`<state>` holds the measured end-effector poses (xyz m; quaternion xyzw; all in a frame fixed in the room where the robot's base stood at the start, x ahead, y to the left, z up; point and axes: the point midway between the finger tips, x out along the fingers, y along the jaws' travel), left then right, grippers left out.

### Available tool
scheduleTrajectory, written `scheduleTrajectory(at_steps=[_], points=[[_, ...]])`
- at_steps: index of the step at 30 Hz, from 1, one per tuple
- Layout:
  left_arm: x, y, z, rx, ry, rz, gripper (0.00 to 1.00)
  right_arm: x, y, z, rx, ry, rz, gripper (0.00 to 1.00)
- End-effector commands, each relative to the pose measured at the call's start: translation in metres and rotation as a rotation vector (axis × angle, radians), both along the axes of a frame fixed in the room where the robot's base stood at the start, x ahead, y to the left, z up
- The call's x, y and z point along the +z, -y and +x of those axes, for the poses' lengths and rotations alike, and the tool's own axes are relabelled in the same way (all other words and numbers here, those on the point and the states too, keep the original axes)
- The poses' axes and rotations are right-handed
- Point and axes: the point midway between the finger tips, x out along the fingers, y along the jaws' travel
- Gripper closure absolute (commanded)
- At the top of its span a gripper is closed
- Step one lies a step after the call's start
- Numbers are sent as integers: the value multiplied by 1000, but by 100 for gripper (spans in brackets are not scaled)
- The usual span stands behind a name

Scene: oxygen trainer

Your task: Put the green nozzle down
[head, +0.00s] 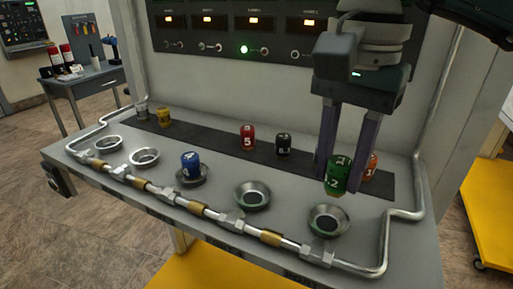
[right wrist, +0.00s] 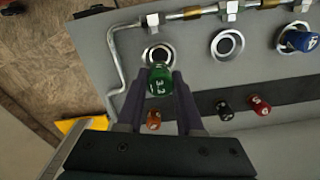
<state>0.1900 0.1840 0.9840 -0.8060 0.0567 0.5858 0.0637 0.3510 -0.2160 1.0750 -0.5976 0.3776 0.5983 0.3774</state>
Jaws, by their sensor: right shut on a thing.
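The green nozzle (head: 339,174) is held between the fingers of my right gripper (head: 334,168), upright, just behind and above the rightmost metal cup (head: 328,221) in the head view. In the right wrist view the green nozzle (right wrist: 160,80) sits between the fingertips of my right gripper (right wrist: 160,84), and the cup (right wrist: 158,55) shows just beyond it. The gap between nozzle and bench is hard to judge. The right gripper is shut on the nozzle. My left gripper is not in view.
An orange nozzle (head: 370,167) stands close beside the green one on the dark strip (head: 215,144), with black (head: 283,144), red (head: 247,137) and yellow (head: 164,116) ones further left. A blue nozzle (head: 190,162) sits in a cup. Another cup (head: 252,196) is empty. A pipe (head: 200,208) runs along the front edge.

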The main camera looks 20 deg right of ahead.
Motion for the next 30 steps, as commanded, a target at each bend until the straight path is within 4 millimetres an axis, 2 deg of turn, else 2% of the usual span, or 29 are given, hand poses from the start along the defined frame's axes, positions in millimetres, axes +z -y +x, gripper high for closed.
scheduleTrajectory(at_steps=[10, 17, 30], points=[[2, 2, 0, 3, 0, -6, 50, -39, 0, -1, 0, -2, 0, 100], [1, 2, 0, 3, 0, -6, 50, -40, 0, 0, 1, 1, 0, 100], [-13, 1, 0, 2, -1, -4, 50, -53, 0, 0, 1, 2, -1, 100]])
